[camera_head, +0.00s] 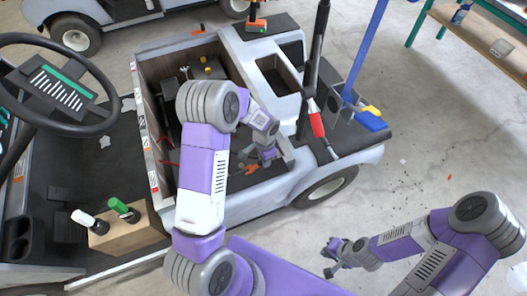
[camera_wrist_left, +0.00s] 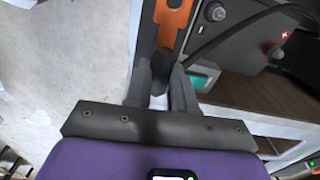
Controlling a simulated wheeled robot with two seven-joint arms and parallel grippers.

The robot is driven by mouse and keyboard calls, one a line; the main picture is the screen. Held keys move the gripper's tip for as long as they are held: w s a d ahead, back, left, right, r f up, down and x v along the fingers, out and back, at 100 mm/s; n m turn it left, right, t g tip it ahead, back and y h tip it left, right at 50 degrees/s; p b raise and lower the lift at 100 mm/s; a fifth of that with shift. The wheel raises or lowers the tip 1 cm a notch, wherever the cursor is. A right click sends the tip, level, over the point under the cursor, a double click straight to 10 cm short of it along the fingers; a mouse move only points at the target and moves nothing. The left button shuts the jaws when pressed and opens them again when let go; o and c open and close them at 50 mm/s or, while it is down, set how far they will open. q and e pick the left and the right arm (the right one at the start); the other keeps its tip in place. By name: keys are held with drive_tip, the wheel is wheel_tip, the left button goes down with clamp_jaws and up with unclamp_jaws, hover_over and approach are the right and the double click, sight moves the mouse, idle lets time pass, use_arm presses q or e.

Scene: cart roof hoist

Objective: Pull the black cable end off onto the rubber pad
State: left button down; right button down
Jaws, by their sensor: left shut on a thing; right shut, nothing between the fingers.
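My left gripper (camera_head: 266,154) is low inside the cart's open bay, at its near right side. In the left wrist view its fingers (camera_wrist_left: 161,92) are shut on a dark piece (camera_wrist_left: 160,72), which looks like the black cable end. A flat orange piece with dark holes (camera_wrist_left: 172,22) extends beyond it; whether they are joined is unclear. A black cable (camera_wrist_left: 222,32) curves away to the right. My right gripper (camera_head: 333,258) is shut and empty, low over the floor beside the cart. I cannot tell which dark surface is the rubber pad.
The open bay's left wall (camera_head: 146,130) stands beside my left arm. A dark rear deck (camera_head: 345,138) carries a red-handled lever (camera_head: 316,122) and a blue bar (camera_head: 364,50). A steering wheel (camera_head: 62,84) is at left. The concrete floor at right is mostly clear.

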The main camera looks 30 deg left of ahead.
sight(263, 173)
use_arm(q)
drive_tip(key=shift+s+a+m, duration=0.2)
drive_tip(key=shift+s+m, duration=0.05)
drive_tip(key=shift+m, duration=0.25)
drive_tip(key=shift+f, duration=0.15)
wheel_tip(263, 173, down, 6)
drive_tip(key=b, duration=0.5)
drive_tip(key=shift+f, duration=0.25)
drive_tip(key=c, duration=0.9)
unclamp_jaws()
drive_tip(key=shift+o, duration=0.2)
wheel_tip(263, 173, up, 8)
drive_tip(key=p, duration=0.2)
drive_tip(key=shift+f+p, duration=0.15)
drive_tip(key=shift+p, duration=0.15)
